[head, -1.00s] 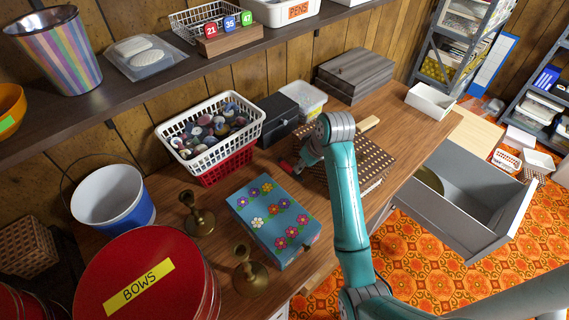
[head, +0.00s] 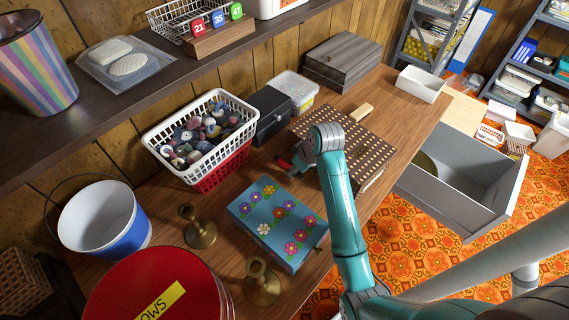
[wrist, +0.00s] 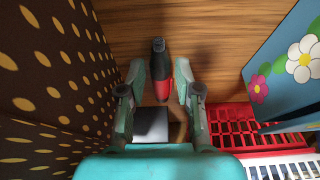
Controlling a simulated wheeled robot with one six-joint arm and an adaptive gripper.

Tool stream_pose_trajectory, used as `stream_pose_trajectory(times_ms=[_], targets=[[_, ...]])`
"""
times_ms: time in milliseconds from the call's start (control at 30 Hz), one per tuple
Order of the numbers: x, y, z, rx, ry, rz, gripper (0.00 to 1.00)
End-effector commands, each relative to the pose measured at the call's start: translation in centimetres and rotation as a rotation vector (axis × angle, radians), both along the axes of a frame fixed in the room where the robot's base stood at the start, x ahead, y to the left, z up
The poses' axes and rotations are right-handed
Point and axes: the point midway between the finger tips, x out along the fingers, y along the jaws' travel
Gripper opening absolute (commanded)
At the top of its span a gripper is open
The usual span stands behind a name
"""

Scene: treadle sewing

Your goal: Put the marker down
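The marker (wrist: 158,58), with a dark end and a red part, shows in the wrist view between the fingers of my gripper (wrist: 158,84), over the wooden desk top (wrist: 215,35). The fingers stand apart, with a gap visible beside the marker. I cannot tell whether it touches the desk. In the head view, a small red bit of it (head: 284,163) shows at my gripper (head: 298,166), between the blue flowered box (head: 262,228) and the brown dotted box (head: 368,150). My wrist hides the rest there.
The dotted box (wrist: 50,70) is close on the left in the wrist view; the flowered box (wrist: 290,75) is on the right. A white-and-red button basket (head: 212,165), a black box (head: 272,112) and brass candlesticks (head: 200,232) stand nearby. An open drawer (head: 455,190) juts out right.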

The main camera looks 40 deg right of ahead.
Motion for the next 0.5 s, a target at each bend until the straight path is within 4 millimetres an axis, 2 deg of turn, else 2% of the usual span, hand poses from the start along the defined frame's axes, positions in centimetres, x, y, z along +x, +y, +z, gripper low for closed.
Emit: stream_pose_trajectory(times_ms=[33, 167, 500], targets=[[0.01, 0.00, 0.02, 0.000, 0.000, 0.000, 0.31], [0.02, 0.01, 0.02, 0.000, 0.000, 0.000, 0.00], [0.04, 0.01, 0.18, 0.000, -0.001, 0.000, 0.00]])
